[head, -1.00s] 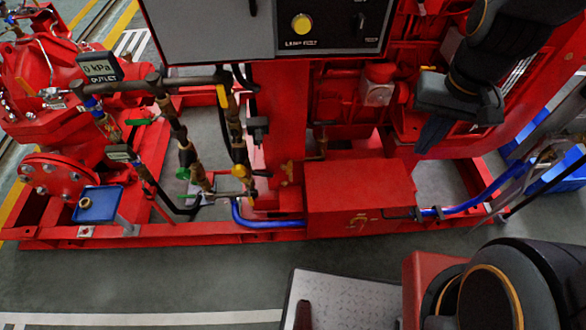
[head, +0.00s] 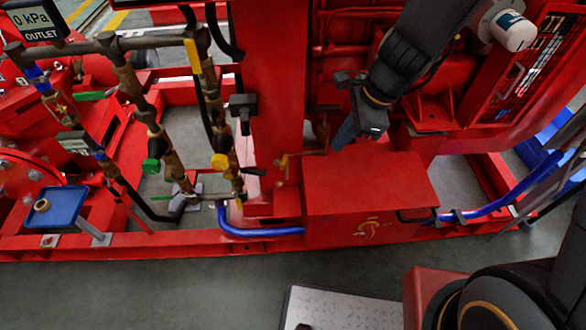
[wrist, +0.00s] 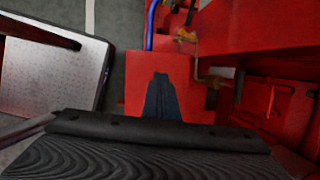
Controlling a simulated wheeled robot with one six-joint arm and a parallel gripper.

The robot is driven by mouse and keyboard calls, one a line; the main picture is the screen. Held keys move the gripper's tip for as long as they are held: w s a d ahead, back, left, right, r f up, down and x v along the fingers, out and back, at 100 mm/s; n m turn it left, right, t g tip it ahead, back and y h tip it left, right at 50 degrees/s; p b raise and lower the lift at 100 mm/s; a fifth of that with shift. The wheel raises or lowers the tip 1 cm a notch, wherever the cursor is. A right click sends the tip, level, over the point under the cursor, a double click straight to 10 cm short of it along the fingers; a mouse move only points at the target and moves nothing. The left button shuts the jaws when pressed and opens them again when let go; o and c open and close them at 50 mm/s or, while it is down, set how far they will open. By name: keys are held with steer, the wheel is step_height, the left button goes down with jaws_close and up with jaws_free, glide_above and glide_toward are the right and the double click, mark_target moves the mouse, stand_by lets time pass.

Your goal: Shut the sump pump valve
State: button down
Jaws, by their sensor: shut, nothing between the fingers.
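A small brass valve with a yellowish handle (head: 284,165) stands just behind the left back corner of a red tank (head: 365,190). It also shows blurred in the wrist view (wrist: 185,36), near the top. No label tells me whether it is the sump pump valve. My gripper (head: 344,136) is above the back of the tank, to the right of this brass valve and apart from it. In the wrist view my dark fingers (wrist: 162,96) are shut and empty, over the red tank top (wrist: 137,82).
Vertical pipes left of the red column carry a yellow-handled valve (head: 220,161) and a green knob (head: 151,165). A blue hose (head: 262,232) runs low left of the tank.

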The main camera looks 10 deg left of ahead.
steer(key=w+a+f+m+b, duration=0.3)
steer(key=a+f+m+b, duration=0.1)
steer(key=f, duration=0.4)
steer(key=shift+a+m+y+b, duration=0.3)
steer(key=shift+a+m+b, duration=0.1)
steer(key=shift+m, duration=0.1)
steer(key=b, duration=0.5)
glide_toward(284, 161)
steer(key=s+d+f, duration=0.2)
steer(key=f, duration=0.1)
steer(key=s+d+f, duration=0.1)
steer(key=f, duration=0.1)
steer(key=shift+s+d+f, duration=0.1)
steer(key=shift+d, duration=0.3)
steer(key=shift+w+a+f, duration=0.1)
steer(key=shift+w+a, duration=0.15)
steer(key=shift+a, duration=0.8)
steer(key=shift+w+a, duration=0.25)
steer(key=shift+a, duration=0.8)
